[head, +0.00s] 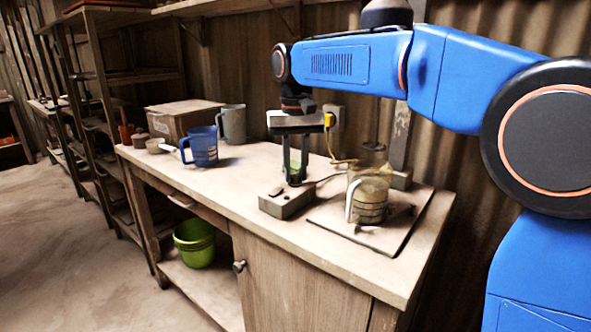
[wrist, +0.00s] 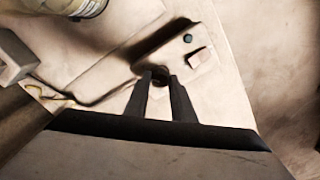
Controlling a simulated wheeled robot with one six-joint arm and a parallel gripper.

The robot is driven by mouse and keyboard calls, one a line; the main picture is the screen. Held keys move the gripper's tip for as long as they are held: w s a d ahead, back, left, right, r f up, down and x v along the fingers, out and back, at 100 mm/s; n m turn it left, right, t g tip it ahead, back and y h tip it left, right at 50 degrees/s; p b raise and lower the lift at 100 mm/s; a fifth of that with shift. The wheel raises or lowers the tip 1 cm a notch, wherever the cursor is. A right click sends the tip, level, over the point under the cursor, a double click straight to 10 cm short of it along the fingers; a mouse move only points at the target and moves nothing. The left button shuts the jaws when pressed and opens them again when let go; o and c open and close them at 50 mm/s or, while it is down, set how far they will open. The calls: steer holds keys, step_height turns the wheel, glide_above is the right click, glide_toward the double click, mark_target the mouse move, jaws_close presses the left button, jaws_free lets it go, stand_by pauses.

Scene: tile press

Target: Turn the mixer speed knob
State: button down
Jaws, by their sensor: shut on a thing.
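The grey control box (head: 288,200) stands on the workbench, left of the mixing jug. It also shows in the wrist view (wrist: 207,55), with a square switch (wrist: 199,57) and a small dark green button (wrist: 188,38) on top. My gripper (head: 293,180) points straight down onto the box. In the wrist view my gripper (wrist: 160,74) has its two dark fingers close around the dark knob (wrist: 159,82) at the box's near end. The fingers hide most of the knob, so its pointer and setting cannot be seen.
The clear mixing jug (head: 370,198) stands on a base plate (head: 395,238) close to the right of the box. A blue jug (head: 203,147), a grey jug (head: 232,124) and a cardboard box (head: 183,120) are further left. The bench between is clear.

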mark_target(295, 175)
steer(key=shift+m, duration=1.1)
steer(key=c, duration=1.5)
jaws_free()
steer(key=shift+r, duration=0.1)
steer(key=shift+r, duration=8.6)
